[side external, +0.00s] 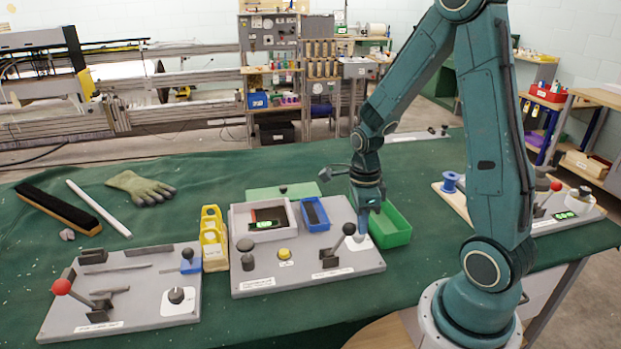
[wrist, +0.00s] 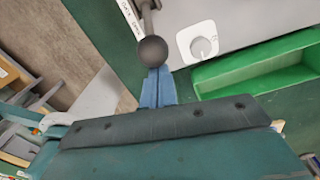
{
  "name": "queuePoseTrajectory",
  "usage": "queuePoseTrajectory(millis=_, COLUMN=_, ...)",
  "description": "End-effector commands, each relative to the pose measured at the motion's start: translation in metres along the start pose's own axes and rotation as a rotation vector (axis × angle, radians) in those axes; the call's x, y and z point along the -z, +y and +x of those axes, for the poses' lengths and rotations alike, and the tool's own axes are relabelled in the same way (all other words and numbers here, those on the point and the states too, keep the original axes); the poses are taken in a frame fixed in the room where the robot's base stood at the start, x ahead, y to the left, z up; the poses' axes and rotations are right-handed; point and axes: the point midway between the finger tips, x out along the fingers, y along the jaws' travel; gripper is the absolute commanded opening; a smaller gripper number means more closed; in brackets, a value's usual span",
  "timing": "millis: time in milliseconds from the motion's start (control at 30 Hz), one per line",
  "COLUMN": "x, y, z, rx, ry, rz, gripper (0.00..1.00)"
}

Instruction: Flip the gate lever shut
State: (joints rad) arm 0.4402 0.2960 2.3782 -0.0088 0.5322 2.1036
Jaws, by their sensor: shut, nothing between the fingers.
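A lever with a dark ball knob (side external: 349,229) stands on the right part of the middle grey panel (side external: 300,277), its rod leaning up and right from a dark bracket. It is the lever by my gripper; I cannot read a label naming it the gate lever. In the wrist view its ball (wrist: 152,51) lies just beyond my fingertips, with the rod running up out of the frame. My gripper (side external: 363,226) points down just right of the knob. Its blue fingers (wrist: 158,76) are shut together, with nothing between them. I cannot tell whether they touch the ball.
A white dial plate (wrist: 198,43) and an open green bin (side external: 389,226) lie just right of the lever. A blue tray (side external: 315,226) and a yellow button (side external: 284,254) share the panel. A red-knobbed lever (side external: 61,287) stands on the left panel. A glove (side external: 140,187) lies behind.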

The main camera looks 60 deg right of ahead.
Motion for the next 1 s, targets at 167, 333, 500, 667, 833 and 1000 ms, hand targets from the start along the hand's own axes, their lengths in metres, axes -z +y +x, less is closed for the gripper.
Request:
queuePoseTrajectory(millis=167, x=-0.003, y=0.001, z=-0.002, rx=0.006, ry=0.027, rz=-0.001, gripper=0.0)
queuePoseTrajectory(millis=333, x=-0.005, y=0.001, z=-0.003, rx=0.008, ry=0.04, rz=0.0, gripper=0.0)
queuePoseTrajectory(millis=500, x=-0.006, y=0.001, z=-0.004, rx=0.011, ry=0.057, rz=0.002, gripper=0.0)
queuePoseTrajectory(millis=667, x=-0.008, y=0.002, z=-0.005, rx=0.014, ry=0.072, rz=0.001, gripper=0.0)
queuePoseTrajectory(millis=833, x=-0.011, y=0.002, z=-0.007, rx=0.018, ry=0.095, rz=0.001, gripper=0.0)
queuePoseTrajectory(millis=1000, x=-0.017, y=0.004, z=-0.01, rx=0.027, ry=0.14, rz=0.002, gripper=0.0)
